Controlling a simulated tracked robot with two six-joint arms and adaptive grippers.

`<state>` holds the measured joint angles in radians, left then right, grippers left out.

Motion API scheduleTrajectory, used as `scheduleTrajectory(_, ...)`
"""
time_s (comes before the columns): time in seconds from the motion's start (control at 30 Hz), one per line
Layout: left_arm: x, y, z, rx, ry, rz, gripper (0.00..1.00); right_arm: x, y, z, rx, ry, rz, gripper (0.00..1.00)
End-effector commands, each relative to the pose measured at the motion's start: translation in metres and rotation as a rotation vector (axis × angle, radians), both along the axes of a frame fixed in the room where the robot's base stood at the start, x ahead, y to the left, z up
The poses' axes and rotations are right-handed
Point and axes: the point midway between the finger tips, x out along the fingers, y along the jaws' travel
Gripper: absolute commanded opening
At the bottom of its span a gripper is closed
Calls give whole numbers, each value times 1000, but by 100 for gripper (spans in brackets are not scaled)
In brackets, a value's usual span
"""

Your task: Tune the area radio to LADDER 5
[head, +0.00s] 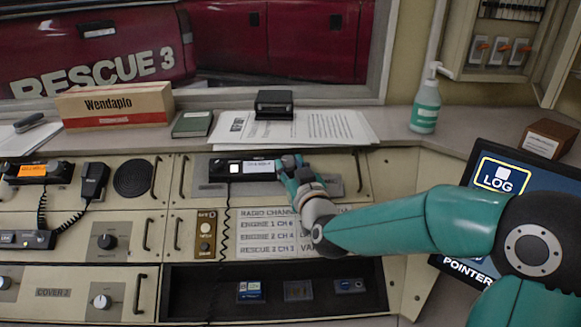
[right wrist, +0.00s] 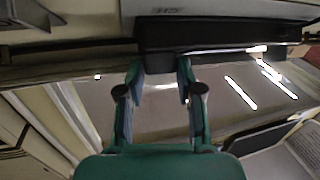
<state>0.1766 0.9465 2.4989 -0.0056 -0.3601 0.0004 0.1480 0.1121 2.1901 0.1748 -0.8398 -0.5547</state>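The area radio (head: 222,170) is a black unit in the upper console panel, with a small lit white square and a pale label strip. My right gripper (head: 290,168) is at its right end and hides that part. In the right wrist view my right gripper (right wrist: 161,68) has its fingertips on both sides of a dark radio knob (right wrist: 161,62), with no clear gap. The radio channel card (head: 262,238) lists Engine 1, Engine 2 and Rescue 3; my right arm hides the rest. My left gripper is out of view.
Paper sheets (head: 340,128) and a black box (head: 274,104) lie on the ledge behind the radio. A green bottle (head: 425,105) stands at right, above a LOG screen (head: 530,185). A handset (head: 94,180) with a coiled cord is at left. A dark tray (head: 200,290) is below.

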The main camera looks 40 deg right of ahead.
Motion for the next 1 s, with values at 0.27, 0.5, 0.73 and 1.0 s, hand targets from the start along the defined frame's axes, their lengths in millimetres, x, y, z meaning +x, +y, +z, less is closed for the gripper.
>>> scheduleTrajectory(0.27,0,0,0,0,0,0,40,0,1,0,3,-2,-3,1)
scheduleTrajectory(0.5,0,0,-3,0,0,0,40,1,3,-1,34,-21,-53,1)
scheduleTrajectory(0.73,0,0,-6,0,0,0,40,2,7,-1,101,-63,-176,1)
scheduleTrajectory(1.0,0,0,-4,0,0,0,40,5,10,0,215,-131,-383,1)
